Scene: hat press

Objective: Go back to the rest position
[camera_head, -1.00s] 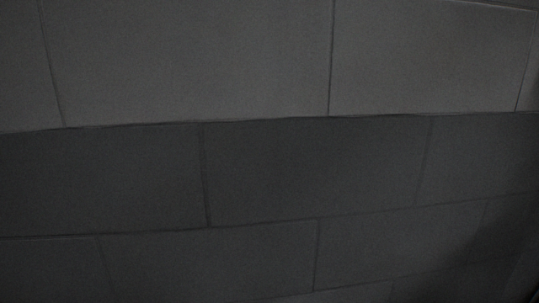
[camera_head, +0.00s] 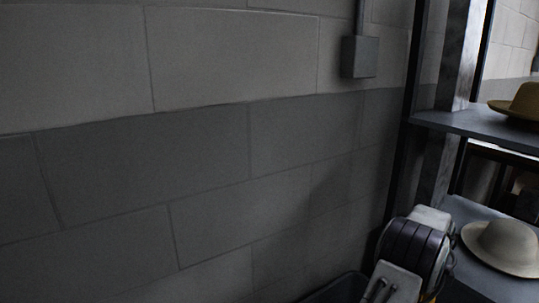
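My gripper is not in the head view. A white and dark jointed part (camera_head: 412,252), which looks like a link of my own arm, shows at the lower right, in front of the shelf. The arm's end is out of the frame or hidden, so what it holds cannot be seen.
A grey block wall (camera_head: 200,150) fills the left and middle, with a small grey box (camera_head: 360,57) on it. A metal shelf (camera_head: 455,121) stands at the right. A tan hat (camera_head: 524,101) lies on its upper board and a pale hat (camera_head: 503,246) on the lower one.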

